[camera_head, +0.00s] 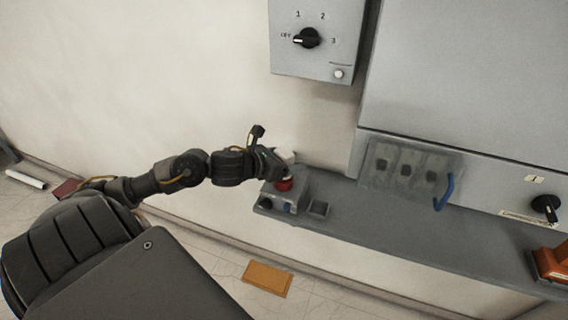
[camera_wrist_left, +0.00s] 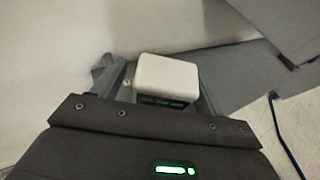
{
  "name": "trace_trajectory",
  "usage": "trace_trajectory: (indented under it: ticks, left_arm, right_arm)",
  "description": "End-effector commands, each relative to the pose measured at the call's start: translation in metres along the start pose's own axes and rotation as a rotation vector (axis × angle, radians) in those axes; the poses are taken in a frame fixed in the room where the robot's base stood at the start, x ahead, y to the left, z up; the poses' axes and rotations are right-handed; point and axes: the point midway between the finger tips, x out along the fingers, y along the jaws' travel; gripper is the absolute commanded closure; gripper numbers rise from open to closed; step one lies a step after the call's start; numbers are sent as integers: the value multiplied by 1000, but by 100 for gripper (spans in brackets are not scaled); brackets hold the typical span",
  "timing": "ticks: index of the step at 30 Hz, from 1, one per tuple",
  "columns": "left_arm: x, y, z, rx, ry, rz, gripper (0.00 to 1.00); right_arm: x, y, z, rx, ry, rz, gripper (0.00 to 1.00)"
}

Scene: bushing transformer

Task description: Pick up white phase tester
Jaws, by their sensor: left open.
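The white phase tester (camera_wrist_left: 167,76) is a rounded white block with a dark lower face, seen in the left wrist view between the two fingers of my left gripper (camera_wrist_left: 163,88). The fingers are open on either side of it; contact is not visible. In the head view my left gripper (camera_head: 277,168) reaches in over the left end of the grey shelf. A small part of the white tester (camera_head: 288,156) shows just behind it, mostly hidden. My right gripper is not in view.
A grey box with a red top (camera_head: 284,184) stands just below my gripper on the grey shelf (camera_head: 400,225). A wall control box (camera_head: 315,60) hangs above. A cabinet with a clear cover (camera_head: 405,170) and blue handle (camera_head: 444,192) is right. An orange object (camera_head: 552,262) sits far right.

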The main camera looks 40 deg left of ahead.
Motion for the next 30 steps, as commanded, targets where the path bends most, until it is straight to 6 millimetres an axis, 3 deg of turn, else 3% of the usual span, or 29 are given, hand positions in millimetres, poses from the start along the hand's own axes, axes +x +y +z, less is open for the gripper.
trace_trajectory:
  ticks: [10, 22, 30]
  left_arm:
    - [8, -1, -1, 1, 1, -1, 27]
    - [8, 0, -1, 1, 1, -1, 80]
    - [7, 0, 1, 1, -1, 0, 81]
  right_arm:
    - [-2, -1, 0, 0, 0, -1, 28]
    - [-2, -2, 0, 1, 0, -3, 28]
    - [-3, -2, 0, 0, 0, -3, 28]
